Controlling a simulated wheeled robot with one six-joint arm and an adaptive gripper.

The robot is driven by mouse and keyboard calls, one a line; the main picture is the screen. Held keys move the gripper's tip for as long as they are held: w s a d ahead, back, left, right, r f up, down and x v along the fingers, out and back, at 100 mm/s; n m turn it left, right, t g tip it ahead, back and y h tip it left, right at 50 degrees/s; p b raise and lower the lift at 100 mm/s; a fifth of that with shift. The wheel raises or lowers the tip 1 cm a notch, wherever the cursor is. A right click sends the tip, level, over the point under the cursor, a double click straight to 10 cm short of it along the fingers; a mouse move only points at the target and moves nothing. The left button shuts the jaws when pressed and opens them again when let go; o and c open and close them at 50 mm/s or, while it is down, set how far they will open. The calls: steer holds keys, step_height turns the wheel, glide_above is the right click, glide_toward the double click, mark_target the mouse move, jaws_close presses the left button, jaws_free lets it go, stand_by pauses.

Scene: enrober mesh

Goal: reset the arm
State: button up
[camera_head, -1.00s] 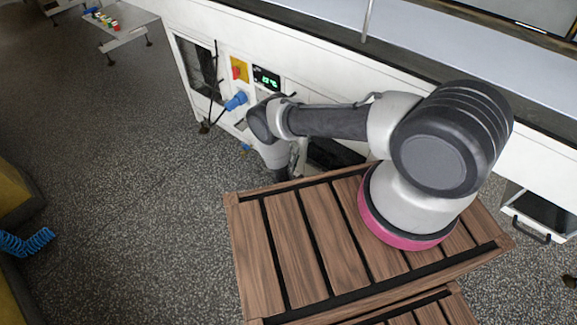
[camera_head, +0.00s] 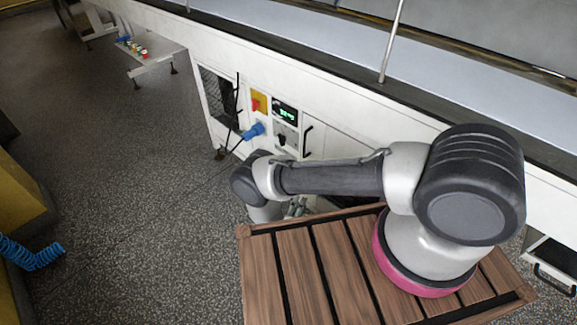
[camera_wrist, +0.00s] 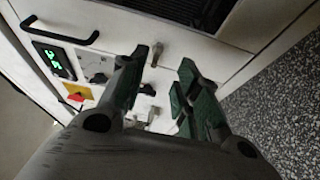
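My gripper (camera_wrist: 172,66) is open and empty in the wrist view, with a clear gap between its two dark green fingers. The fingers point toward the white front of the machine, and I cannot tell how far from it they are. In the head view my arm reaches left from its pink-ringed base, with the wrist bent downward. The gripper there is mostly hidden behind the arm and the edge of the wooden slatted top.
The white machine (camera_head: 345,150) runs along the right. Its front carries a green display (camera_head: 286,113), a yellow-and-red switch (camera_head: 259,101) and a blue plug (camera_head: 254,131). A small bench (camera_head: 160,62) stands far left. Open speckled floor (camera_head: 130,170) lies left of the wooden top.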

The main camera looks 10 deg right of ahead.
steer(key=s+d+n+g+h, duration=0.4)
steer(key=s+d+n, duration=0.1)
steer(key=d, duration=0.4)
step_height(320, 180, up, 38)
steer(key=s+d+m+g+y, duration=0.3)
steer(key=m+g, duration=0.5)
steer(key=g, duration=0.8)
steer(key=s+d+r+m+t+y, duration=0.2)
steer(key=s+r+m+t+y, duration=0.1)
steer(key=r, duration=0.6)
steer(key=s+d+r+m+t+y, duration=0.2)
steer(key=s+r, duration=0.4)
steer(key=r, duration=0.4)
steer(key=s+d+r+m+t+y, duration=0.3)
steer(key=s+r+t+y, duration=0.1)
steer(key=r, duration=0.6)
steer(key=shift+s+r+m+y, duration=0.2)
steer(key=shift+m+y, duration=0.1)
steer(key=shift+y, duration=0.5)
